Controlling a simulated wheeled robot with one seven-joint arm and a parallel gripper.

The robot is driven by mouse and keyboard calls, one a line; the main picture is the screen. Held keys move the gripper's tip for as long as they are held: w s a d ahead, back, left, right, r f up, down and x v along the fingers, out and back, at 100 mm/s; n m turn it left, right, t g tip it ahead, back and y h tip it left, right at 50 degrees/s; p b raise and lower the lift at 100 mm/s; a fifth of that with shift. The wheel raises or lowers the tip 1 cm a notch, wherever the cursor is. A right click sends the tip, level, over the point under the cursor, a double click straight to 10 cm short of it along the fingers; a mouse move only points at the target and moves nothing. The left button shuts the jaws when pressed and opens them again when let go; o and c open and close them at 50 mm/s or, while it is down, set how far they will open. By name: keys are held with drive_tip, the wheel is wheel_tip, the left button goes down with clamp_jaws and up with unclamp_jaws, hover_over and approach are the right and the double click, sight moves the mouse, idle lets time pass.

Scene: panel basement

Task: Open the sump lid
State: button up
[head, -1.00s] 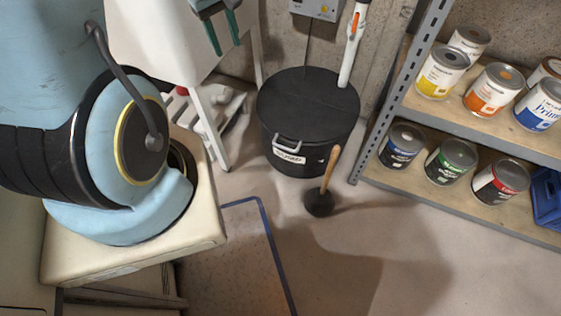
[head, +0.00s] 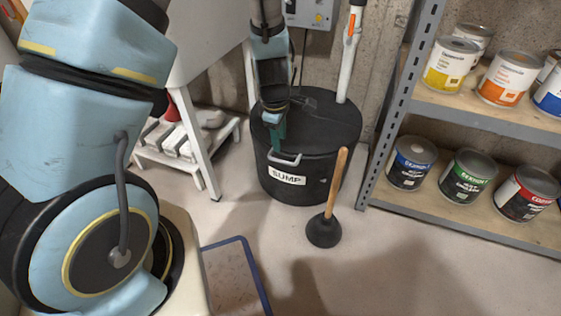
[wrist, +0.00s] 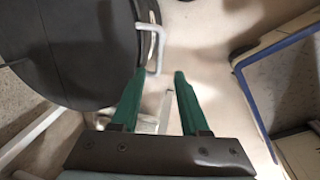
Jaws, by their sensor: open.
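The sump is a black round tub labelled SUMP, covered by a flat black sump lid (head: 325,123). A pale metal handle (head: 284,159) sticks out at the lid's front edge; in the wrist view the handle (wrist: 157,42) is just beyond my fingertips. The lid (wrist: 70,45) fills the upper left of that view and looks shut. My gripper (head: 277,140), with green fingers, hangs at the lid's front edge, just above the handle in the head view. In the wrist view my gripper (wrist: 158,73) is open with nothing between the fingers. My arm hides part of the lid.
A plunger (head: 325,228) stands in front of the sump on the right. A white pipe (head: 349,55) rises from the lid's back right. A shelf with paint cans (head: 461,176) is at the right. A white stand (head: 187,150) is at the left. A blue-edged mat (head: 240,285) lies in front.

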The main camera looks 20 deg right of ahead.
sight(281, 161)
drive_tip(key=f+b, duration=0.1)
drive_tip(key=f, duration=0.2)
drive_tip(key=f+b, duration=0.1)
drive_tip(key=f, duration=0.1)
drive_tip(key=w+d+f+b, duration=0.1)
drive_tip(key=f, duration=0.2)
drive_tip(key=shift+w+f, duration=0.1)
drive_tip(key=shift+f, duration=0.25)
drive_tip(key=shift+c, duration=0.3)
clamp_jaws()
idle(0.6)
